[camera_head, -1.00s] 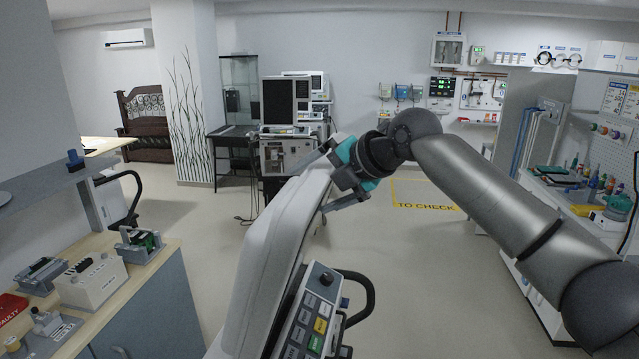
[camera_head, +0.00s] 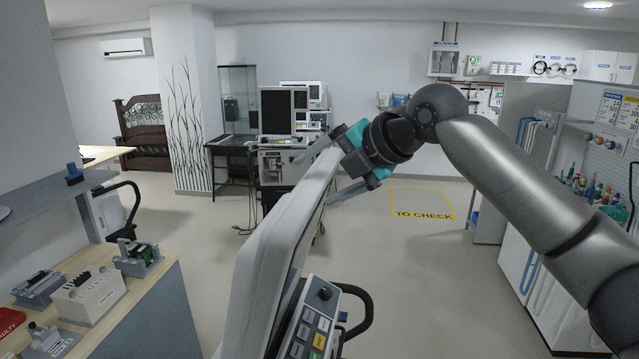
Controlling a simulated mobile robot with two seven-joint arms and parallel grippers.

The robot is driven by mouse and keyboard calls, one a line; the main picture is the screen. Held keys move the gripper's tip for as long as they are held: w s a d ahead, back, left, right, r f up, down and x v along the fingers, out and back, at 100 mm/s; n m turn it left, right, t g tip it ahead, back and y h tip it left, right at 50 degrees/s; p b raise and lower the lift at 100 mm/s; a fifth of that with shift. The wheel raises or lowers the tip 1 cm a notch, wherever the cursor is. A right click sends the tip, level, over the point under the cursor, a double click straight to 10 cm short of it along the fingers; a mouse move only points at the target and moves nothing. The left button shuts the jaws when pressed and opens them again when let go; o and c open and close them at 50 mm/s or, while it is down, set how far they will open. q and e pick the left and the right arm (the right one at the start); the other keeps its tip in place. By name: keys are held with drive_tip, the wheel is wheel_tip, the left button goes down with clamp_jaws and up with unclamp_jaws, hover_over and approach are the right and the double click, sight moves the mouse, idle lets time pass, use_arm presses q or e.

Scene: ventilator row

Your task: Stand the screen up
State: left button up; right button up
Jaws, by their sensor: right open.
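The screen (camera_head: 272,260) is a thick white panel seen nearly edge-on in the middle of the head view, steeply tilted. Its display face cannot be made out. A grey keypad (camera_head: 312,332) with coloured buttons and a knob sits just below and right of it, cut by the bottom edge. My right gripper (camera_head: 313,180) is open at the far upper end of the screen, with that end between its two fingers. Whether the fingers touch it I cannot tell. My left gripper is out of view.
A black handle (camera_head: 362,312) sticks out right of the keypad. A wooden bench (camera_head: 130,305) with devices stands at left. A ventilator with a dark screen (camera_head: 277,110) stands behind. Open floor with a yellow TO CHECK marking (camera_head: 424,203) lies to the right.

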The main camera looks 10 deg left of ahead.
drive_tip(key=s+d+r, duration=0.2)
drive_tip(key=s+r, duration=0.1)
drive_tip(key=r, duration=0.5)
drive_tip(key=shift+s+d, duration=0.2)
drive_tip(key=shift+s, duration=0.1)
idle(0.3)
idle(0.4)
use_arm(q)
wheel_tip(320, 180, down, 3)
drive_tip(key=b, duration=0.2)
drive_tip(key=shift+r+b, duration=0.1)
drive_tip(key=shift+b, duration=0.3)
use_arm(e)
drive_tip(key=v, duration=1.5)
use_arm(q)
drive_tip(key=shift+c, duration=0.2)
use_arm(e)
drive_tip(key=shift+s, duration=0.1)
